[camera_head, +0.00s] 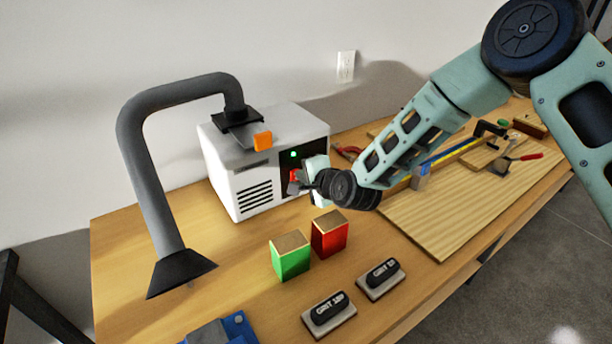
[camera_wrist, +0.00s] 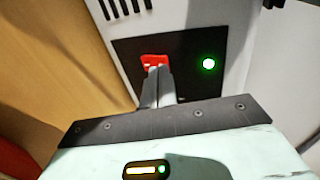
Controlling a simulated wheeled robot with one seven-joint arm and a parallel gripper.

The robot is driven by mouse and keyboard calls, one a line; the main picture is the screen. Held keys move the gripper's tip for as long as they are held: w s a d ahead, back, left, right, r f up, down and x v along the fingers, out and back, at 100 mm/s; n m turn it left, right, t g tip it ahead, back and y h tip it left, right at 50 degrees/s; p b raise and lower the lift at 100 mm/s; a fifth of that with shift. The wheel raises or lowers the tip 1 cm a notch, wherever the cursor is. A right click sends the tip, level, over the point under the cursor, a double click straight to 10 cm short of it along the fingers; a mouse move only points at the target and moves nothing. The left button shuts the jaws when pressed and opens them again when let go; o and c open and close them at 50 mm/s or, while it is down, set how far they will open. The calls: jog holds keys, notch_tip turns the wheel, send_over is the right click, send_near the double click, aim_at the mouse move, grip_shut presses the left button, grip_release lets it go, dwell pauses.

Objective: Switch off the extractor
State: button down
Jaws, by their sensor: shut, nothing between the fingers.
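The extractor is a white box (camera_head: 225,165) with a grey hose (camera_head: 150,150) and a dark hood, standing on the bench against the wall. Its black panel (camera_wrist: 190,85) carries a red switch (camera_wrist: 154,61) and a lit green light (camera_wrist: 209,64). In the head view the green light (camera_head: 295,155) glows above the red switch (camera_head: 294,175). My gripper (camera_wrist: 158,72) is shut and empty, its fingertips right at the red switch and covering its lower part. Whether they touch it I cannot tell. The gripper also shows in front of the panel in the head view (camera_head: 297,186).
A green block (camera_head: 290,261) and a red block (camera_head: 329,238) stand in front of the extractor. Two grit blocks (camera_head: 329,309) lie nearer the bench's front edge. A wooden board (camera_head: 435,225) and several tools lie to the right. An orange piece (camera_head: 263,140) sits on the extractor.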

jog(key=shift+w+a+r+b, duration=0.1)
jog(key=shift+w+a+b, duration=0.05)
jog(key=shift+w+b, duration=0.15)
jog(key=shift+r, duration=0.15)
jog(key=shift+r+p, duration=0.4)
jog(key=shift+r, duration=0.25)
jog(key=shift+s+r, duration=0.1)
